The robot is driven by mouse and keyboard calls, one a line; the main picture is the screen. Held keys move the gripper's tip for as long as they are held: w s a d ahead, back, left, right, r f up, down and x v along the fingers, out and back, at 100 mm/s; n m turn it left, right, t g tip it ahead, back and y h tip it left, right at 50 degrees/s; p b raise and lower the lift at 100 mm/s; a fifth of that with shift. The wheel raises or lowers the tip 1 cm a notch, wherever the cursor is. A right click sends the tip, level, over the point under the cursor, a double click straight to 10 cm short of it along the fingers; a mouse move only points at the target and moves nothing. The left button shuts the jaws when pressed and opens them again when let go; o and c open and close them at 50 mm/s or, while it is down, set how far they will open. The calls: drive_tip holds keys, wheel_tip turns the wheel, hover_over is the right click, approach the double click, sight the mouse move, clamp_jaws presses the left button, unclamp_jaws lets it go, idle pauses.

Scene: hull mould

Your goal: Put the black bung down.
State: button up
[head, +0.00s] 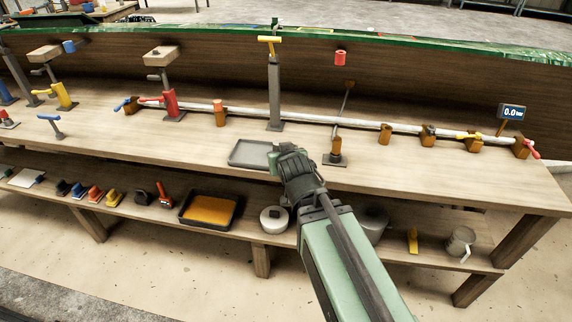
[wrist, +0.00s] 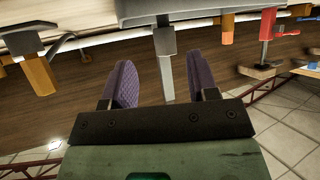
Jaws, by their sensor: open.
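My gripper (head: 284,154) is just right of the shallow grey tray (head: 246,154) on the bench top and covers part of its right end. In the wrist view my gripper (wrist: 158,66) has its two purple padded fingers spread apart, with nothing visible between them. The grey tray (wrist: 190,10) shows at the top of that view, beyond the fingertips. I cannot make out the black bung in either view; whether it lies in the covered part of the tray is hidden.
A grey post with a yellow handle (head: 274,90) stands behind the tray. A long white pipe (head: 300,119) runs along the bench on wooden blocks. A small stand (head: 335,155) is close right of my gripper. The lower shelf holds an orange-filled tray (head: 209,209) and pots.

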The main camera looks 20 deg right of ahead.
drive_tip(key=s+f+g, duration=0.4)
drive_tip(key=s+g, duration=0.2)
drive_tip(key=s, duration=0.1)
drive_tip(key=s+f+g, duration=0.5)
drive_tip(key=s+g, duration=0.1)
drive_tip(key=s, duration=0.2)
drive_tip(key=shift+n+y, duration=0.4)
